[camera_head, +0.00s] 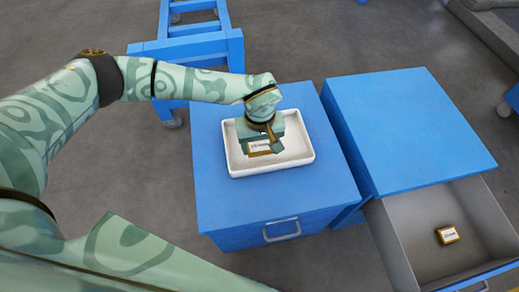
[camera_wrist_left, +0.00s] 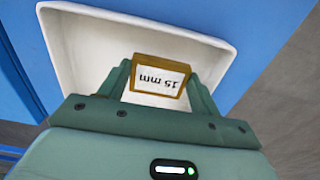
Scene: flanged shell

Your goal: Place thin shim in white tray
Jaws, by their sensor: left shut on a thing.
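My left gripper (camera_head: 262,143) is shut on a small gold-brown shim block (camera_wrist_left: 160,73) with a white label. In the left wrist view the label reads "15 mm", upside down, and the block sits between the two green fingers. The white tray (camera_head: 308,153) is a shallow rectangle on a blue cabinet. The gripper and block are over the inside of the tray. Whether the block touches the tray floor is not clear. A second gold-brown block (camera_head: 447,235) with a white label lies in the open drawer at the right; its label is too small to read. My right gripper is not in view.
The left blue cabinet (camera_head: 215,215) has a shut drawer. The right blue cabinet (camera_head: 410,130) has a clear top, and its grey drawer (camera_head: 400,235) stands open at the front. A blue wheeled frame (camera_head: 195,45) stands behind on the grey floor.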

